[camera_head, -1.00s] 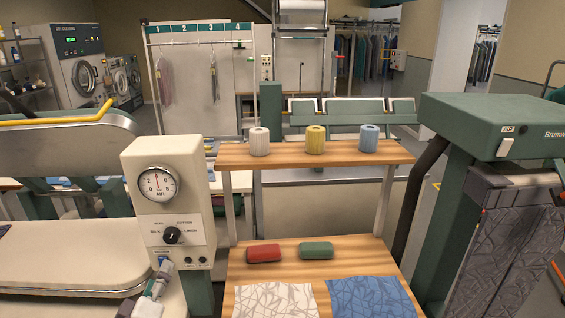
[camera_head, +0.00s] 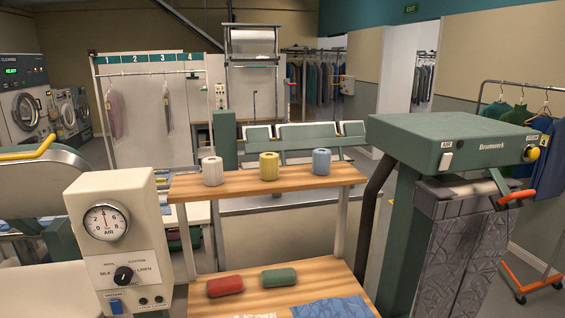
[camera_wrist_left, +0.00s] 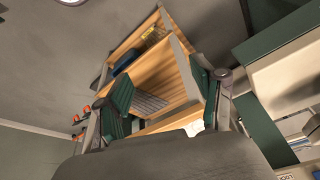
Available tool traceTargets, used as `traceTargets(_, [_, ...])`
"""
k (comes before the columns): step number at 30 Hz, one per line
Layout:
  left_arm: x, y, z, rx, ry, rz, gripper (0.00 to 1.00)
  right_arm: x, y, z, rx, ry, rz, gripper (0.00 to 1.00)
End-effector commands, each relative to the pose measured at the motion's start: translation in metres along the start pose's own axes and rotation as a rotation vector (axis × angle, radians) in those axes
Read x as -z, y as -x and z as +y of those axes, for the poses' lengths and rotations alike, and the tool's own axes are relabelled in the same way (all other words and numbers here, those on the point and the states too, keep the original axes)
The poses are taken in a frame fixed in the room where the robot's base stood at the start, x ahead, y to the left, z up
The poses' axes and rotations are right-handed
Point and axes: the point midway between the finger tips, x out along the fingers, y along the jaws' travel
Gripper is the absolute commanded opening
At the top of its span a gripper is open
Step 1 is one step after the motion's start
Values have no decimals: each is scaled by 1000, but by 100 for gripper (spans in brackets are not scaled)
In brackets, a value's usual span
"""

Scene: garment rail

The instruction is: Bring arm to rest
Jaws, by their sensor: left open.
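My left gripper (camera_wrist_left: 160,80) shows in the left wrist view, its two green-padded fingers spread apart with nothing between them. Beyond the fingers, the wooden shelf unit (camera_wrist_left: 182,82) appears tilted, with a patterned grey cloth (camera_wrist_left: 148,103) on it. I cannot judge the gap between gripper and shelf. In the head view neither gripper shows. There the shelf unit (camera_head: 258,182) carries a white spool (camera_head: 212,171), a yellow spool (camera_head: 269,166) and a blue spool (camera_head: 321,161). A red roll (camera_head: 224,286) and a green roll (camera_head: 279,277) lie on its lower board.
A control box (camera_head: 115,240) with a gauge stands left of the shelf. A green press machine (camera_head: 450,145) stands at the right. A blue patterned cloth (camera_head: 335,308) lies at the front of the lower board. Behind are a garment rail (camera_head: 150,62) and washing machines (camera_head: 25,105).

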Motion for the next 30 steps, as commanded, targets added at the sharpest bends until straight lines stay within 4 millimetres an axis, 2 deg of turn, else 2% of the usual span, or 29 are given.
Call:
traceTargets(1, [-4,-18,1,-2,0,-9,68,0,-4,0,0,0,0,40])
traceTargets(7, [-22,-92,4,-7,-2,-37,68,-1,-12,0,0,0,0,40])
traceTargets(11, [-49,-156,8,-11,-6,-63,68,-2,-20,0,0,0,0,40])
traceTargets(15, [-94,-228,11,-15,-11,-94,68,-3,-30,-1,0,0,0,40])
traceTargets(17, [-117,-255,13,-17,-14,-108,68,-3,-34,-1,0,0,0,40])
traceTargets(21, [-177,-307,16,-21,-22,-140,68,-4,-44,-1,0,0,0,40])
traceTargets(25, [-233,-339,17,-23,-28,-166,68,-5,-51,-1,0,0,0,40])
traceTargets(27, [-258,-350,17,-24,-31,-176,68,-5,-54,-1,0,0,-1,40])
traceTargets(30, [-286,-357,17,-25,-35,-187,68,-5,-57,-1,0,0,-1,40])
